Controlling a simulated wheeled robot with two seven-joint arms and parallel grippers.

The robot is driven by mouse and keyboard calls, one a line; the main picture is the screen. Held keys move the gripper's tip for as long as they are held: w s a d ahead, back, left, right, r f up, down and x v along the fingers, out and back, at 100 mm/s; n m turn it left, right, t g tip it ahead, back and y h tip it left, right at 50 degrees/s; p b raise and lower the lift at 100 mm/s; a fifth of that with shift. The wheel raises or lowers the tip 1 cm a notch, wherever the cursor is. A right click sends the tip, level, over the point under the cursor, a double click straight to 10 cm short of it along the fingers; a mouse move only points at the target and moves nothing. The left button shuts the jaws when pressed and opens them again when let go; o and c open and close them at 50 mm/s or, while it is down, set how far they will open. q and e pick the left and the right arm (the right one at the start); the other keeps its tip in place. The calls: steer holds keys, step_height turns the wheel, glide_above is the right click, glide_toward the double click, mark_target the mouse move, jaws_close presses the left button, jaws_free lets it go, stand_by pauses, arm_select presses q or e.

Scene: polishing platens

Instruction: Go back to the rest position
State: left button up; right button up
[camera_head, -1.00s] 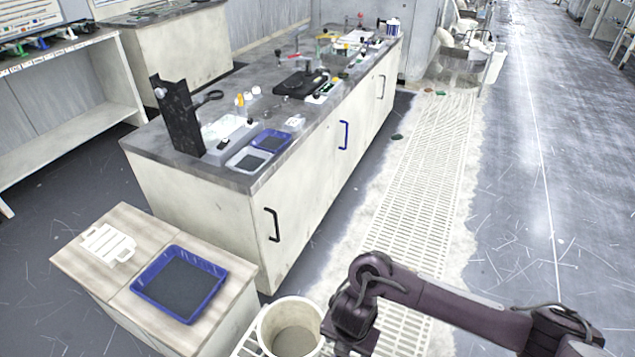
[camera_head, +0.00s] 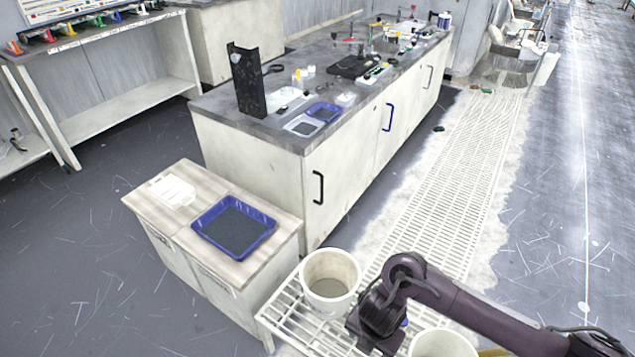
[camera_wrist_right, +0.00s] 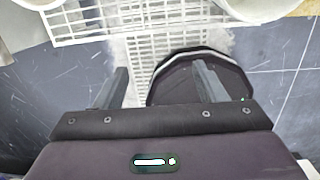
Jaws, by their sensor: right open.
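My right arm comes in from the lower right of the head view. Its gripper (camera_head: 376,338) hangs over the white slatted rack (camera_head: 290,312), between two white buckets; its fingertips are hard to make out there. In the right wrist view the two fingers of the right gripper (camera_wrist_right: 162,82) stand wide apart with nothing between them but floor and a dark round shape below. My left arm and left gripper are not in view.
A white bucket (camera_head: 330,282) and a second bucket (camera_head: 440,345) stand on the rack. A small cabinet (camera_head: 160,222) carries a blue tray (camera_head: 234,226). A long bench (camera_head: 262,165) stands behind. Open floor (camera_head: 80,270) lies left.

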steer(key=a+f+m+g+y, duration=0.1)
steer(key=a+f+m+y, duration=0.4)
steer(key=f+m, duration=0.4)
steer(key=s+d+f+m+t+p, duration=0.1)
steer(key=s+d+f+m, duration=0.1)
steer(key=f+m, duration=0.35)
steer(key=s+d+f+m+t+p, duration=0.1)
steer(key=s+f+m, duration=0.1)
steer(key=f+m, duration=0.35)
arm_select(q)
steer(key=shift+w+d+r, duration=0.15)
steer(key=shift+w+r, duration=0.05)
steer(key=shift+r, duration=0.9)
arm_select(e)
steer(key=s+d+f+m+h, duration=0.1)
steer(key=s+d+f, duration=0.3)
steer(key=s, duration=0.4)
steer(key=s+d+f+m+h, duration=0.2)
steer(key=s+d+f+m, duration=0.1)
steer(key=s, duration=0.5)
steer(key=s+d+f+m+g+h, duration=0.1)
steer(key=s+d+f+m, duration=0.1)
steer(key=s+d+f, duration=0.4)
steer(key=shift+s+d+m+h, duration=0.3)
steer(key=shift+s+d+h, duration=0.1)
steer(key=shift+s, duration=0.85)
